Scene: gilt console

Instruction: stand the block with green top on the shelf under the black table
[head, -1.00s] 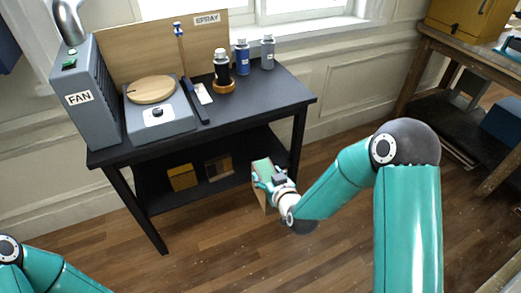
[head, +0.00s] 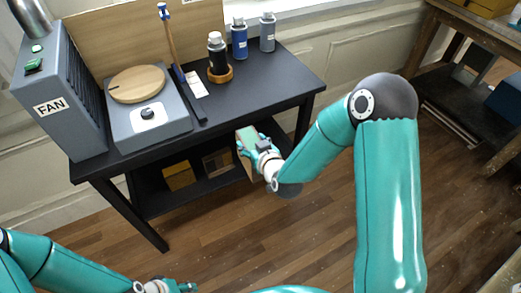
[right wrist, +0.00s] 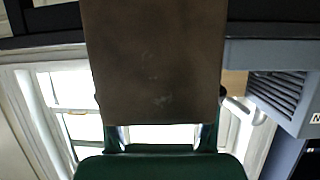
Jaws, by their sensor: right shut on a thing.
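The block with green top (head: 246,143) is held by my right gripper (head: 257,149) at the front right of the black table (head: 265,85), below the tabletop. My right gripper is shut on it, and the fingers hide part of it. In the right wrist view the block's plain brown face (right wrist: 155,62) fills the upper middle. The shelf (head: 208,184) under the black table is dark and low. I cannot tell whether the block is over it. My left gripper (head: 180,287) shows at the bottom edge, cut off, and its jaws are unclear.
A yellow box (head: 179,176) and a brown open box (head: 217,163) stand on the shelf. The tabletop carries a fan unit (head: 55,100), a grey device with a wooden disc (head: 150,120), and several bottles. The table's right front leg (head: 303,120) is close to my right gripper.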

